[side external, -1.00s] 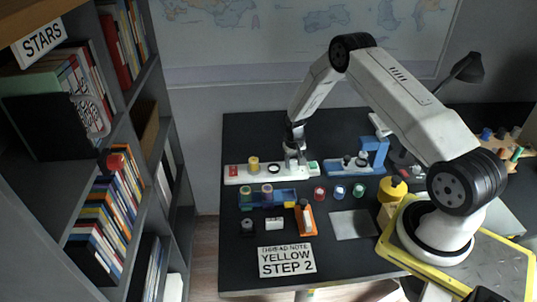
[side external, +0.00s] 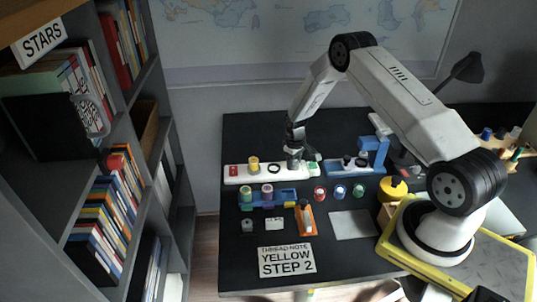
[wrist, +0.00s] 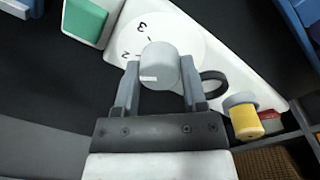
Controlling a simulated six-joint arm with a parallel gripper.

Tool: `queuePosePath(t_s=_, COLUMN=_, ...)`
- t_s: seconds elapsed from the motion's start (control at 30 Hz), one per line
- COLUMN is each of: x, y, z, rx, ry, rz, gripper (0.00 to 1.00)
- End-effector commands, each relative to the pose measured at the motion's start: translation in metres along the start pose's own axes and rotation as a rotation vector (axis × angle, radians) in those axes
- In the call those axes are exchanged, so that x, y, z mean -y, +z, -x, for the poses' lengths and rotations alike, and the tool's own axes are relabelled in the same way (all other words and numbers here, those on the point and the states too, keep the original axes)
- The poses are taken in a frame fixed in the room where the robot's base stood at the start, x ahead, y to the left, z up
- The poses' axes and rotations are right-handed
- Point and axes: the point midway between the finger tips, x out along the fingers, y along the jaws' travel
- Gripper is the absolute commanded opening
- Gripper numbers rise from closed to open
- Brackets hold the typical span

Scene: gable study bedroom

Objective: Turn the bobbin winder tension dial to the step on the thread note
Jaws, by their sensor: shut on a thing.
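The bobbin winder (side external: 240,176) is a long white base on the dark desk, with a yellow bobbin (side external: 253,164) standing on it; the bobbin also shows in the wrist view (wrist: 245,120). The tension dial (wrist: 161,60) is a grey round knob on a white scale plate, where "3" and "2" are readable. My gripper (wrist: 156,82) is shut on the knob, one finger on each side. The knob's white mark points left, below the "2"; a finger covers the scale there. The thread note (side external: 287,261) reads "YELLOW STEP 2".
A blue rack (side external: 268,197) with bobbins stands in front of the winder. An orange tool (side external: 305,218), several loose spools (side external: 339,191) and a grey mat (side external: 352,225) lie nearby. A blue and white machine (side external: 365,160) stands right of the winder. Bookshelves (side external: 75,180) line the left.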

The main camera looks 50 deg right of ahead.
Motion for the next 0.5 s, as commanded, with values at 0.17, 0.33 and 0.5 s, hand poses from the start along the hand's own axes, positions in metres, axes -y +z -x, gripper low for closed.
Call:
queuePosePath(t_s=0.17, x=0.0000, y=0.0004, z=0.0004, rx=0.002, ry=0.000, rz=-0.001, gripper=0.00)
queuePosePath(t_s=0.33, x=-0.0001, y=0.0003, z=0.0003, rx=0.002, ry=0.000, rz=-0.001, gripper=0.89)
queuePosePath(t_s=0.5, x=0.0000, y=0.0002, z=0.0001, rx=0.001, ry=0.000, rz=-0.002, gripper=0.89)
